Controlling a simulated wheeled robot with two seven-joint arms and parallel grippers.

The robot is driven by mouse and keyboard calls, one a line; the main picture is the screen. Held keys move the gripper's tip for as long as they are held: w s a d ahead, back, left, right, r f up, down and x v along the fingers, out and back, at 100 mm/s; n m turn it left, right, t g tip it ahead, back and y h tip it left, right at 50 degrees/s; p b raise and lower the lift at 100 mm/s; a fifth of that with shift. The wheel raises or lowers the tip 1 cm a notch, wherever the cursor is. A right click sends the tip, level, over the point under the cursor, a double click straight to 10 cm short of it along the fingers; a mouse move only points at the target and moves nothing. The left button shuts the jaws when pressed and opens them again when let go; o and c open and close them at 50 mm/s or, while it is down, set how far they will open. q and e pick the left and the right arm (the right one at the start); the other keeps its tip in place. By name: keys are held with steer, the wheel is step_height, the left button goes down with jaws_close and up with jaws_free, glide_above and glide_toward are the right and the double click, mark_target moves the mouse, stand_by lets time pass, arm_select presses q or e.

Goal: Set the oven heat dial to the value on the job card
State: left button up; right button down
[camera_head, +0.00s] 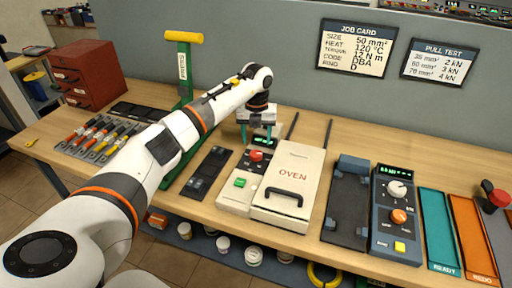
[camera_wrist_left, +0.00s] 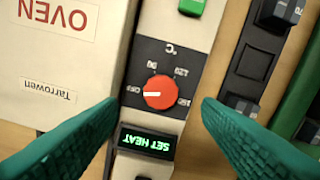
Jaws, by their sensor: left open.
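The white oven (camera_head: 290,185) stands on the bench, with a control strip along its left side. Its red heat dial (camera_head: 256,156) also shows in the wrist view (camera_wrist_left: 159,92), upside down, with marks OFF, 90, 120 and 150. The white pointer line points at OFF. The small display (camera_wrist_left: 146,143) beside the dial reads SET HEAT. The job card (camera_head: 356,48) on the wall reads HEAT 120 °C. My left gripper (camera_head: 259,133) is open above the control strip. In the wrist view its green fingers (camera_wrist_left: 160,108) are on either side of the dial, apart from it.
A green button (camera_head: 240,182) sits on the same strip. A dark tray (camera_head: 208,172) lies left of the oven. A blue-grey machine with knobs (camera_head: 397,215) and the READY and REDO trays stand to the right. A green press with a yellow handle (camera_head: 183,38) stands behind my arm.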

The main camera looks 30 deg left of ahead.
mark_target(256, 153)
arm_select(q)
step_height(256, 153, down, 5)
steer(key=shift+a+r+p, duration=0.15)
steer(key=shift+p, duration=0.3)
steer(key=shift+f, duration=0.75)
arm_select(e)
steer(key=shift+w+a+r, duration=0.25)
steer(key=shift+a+r, duration=0.15)
steer(key=shift+a, duration=0.15)
steer(key=shift+w+a+r, duration=0.2)
steer(key=shift+a+r, duration=0.15)
steer(key=shift+a, duration=0.2)
arm_select(q)
steer(key=shift+c, duration=0.5)
steer(key=c, duration=0.9)
arm_select(e)
steer(key=shift+d, duration=0.3)
